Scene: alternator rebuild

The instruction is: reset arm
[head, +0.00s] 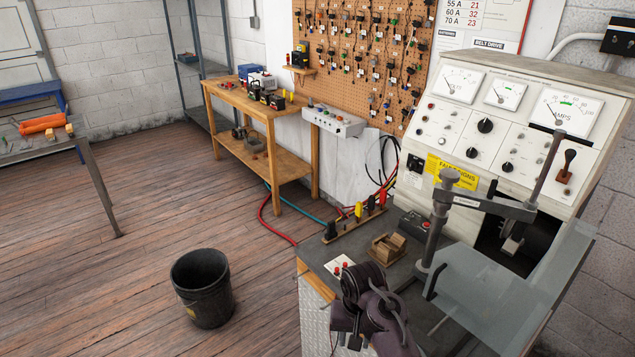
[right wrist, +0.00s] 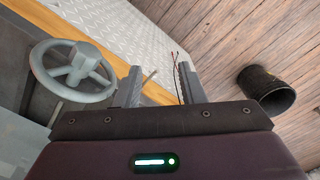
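My right arm reaches in at the bottom of the head view, over the front edge of the test bench (head: 318,262). Its gripper shows in the right wrist view (right wrist: 161,84), with the two grey fingers apart. No object is clearly held; thin dark and reddish wires show near the right-hand finger, and I cannot tell whether they touch it. A grey handwheel (right wrist: 73,73) lies left of the fingers in the right wrist view. My left gripper is not in view.
A clamp post (head: 436,222) and clear guard (head: 500,285) stand right of my arm. A black bucket (head: 202,288) stands on the floor at left. The floor around it is clear.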

